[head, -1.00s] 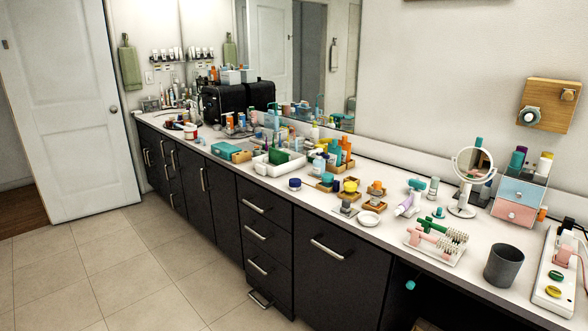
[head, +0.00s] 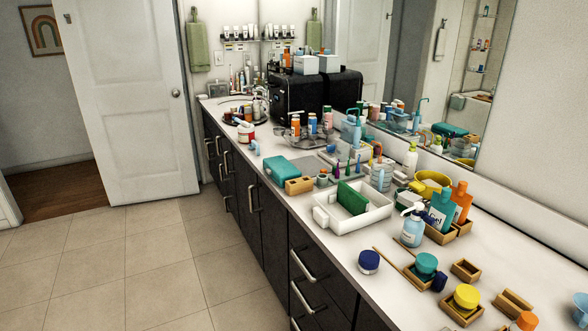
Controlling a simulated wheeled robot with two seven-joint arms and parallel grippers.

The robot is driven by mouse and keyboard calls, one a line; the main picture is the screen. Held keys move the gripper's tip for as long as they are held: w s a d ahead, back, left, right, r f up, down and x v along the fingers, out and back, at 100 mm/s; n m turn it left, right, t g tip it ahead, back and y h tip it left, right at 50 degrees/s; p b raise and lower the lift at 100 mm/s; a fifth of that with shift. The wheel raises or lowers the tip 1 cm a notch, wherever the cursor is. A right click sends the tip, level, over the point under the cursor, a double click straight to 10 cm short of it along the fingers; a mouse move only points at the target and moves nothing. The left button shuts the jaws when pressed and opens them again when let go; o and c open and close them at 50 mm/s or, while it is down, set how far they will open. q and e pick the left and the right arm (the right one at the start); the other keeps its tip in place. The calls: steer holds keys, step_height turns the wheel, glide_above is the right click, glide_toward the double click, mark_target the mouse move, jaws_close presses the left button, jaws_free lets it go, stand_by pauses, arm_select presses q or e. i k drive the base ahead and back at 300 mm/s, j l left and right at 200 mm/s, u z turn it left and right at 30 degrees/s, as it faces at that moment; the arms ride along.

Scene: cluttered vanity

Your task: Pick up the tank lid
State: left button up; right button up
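I cannot tell for certain which thing is the tank lid. A light-blue upright appliance (head: 351,130) stands mid-counter, near the mirror. A teal box (head: 282,168) lies near the counter's front edge, left of a white tray (head: 324,221). A green upright piece (head: 352,198) stands in that tray. Neither of my grippers is in the head view.
The long white counter is crowded. Black cases (head: 296,99) stand at the back. A pump bottle (head: 412,228), a blue-lidded jar (head: 369,262) and wooden holders (head: 466,270) sit at the right. The tiled floor (head: 110,260) is clear beside the dark cabinets.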

mark_target(351, 119)
steer(key=i+j, duration=0.45)
steer(key=j, duration=0.3)
steer(key=i+j+z, duration=0.1)
steer(key=i+j, duration=0.4)
steer(key=j, duration=0.25)
steer(key=i+j, duration=0.2)
steer(key=j, duration=0.15)
steer(key=i+j+z, duration=0.1)
steer(key=i+j, duration=0.15)
steer(key=j, duration=0.15)
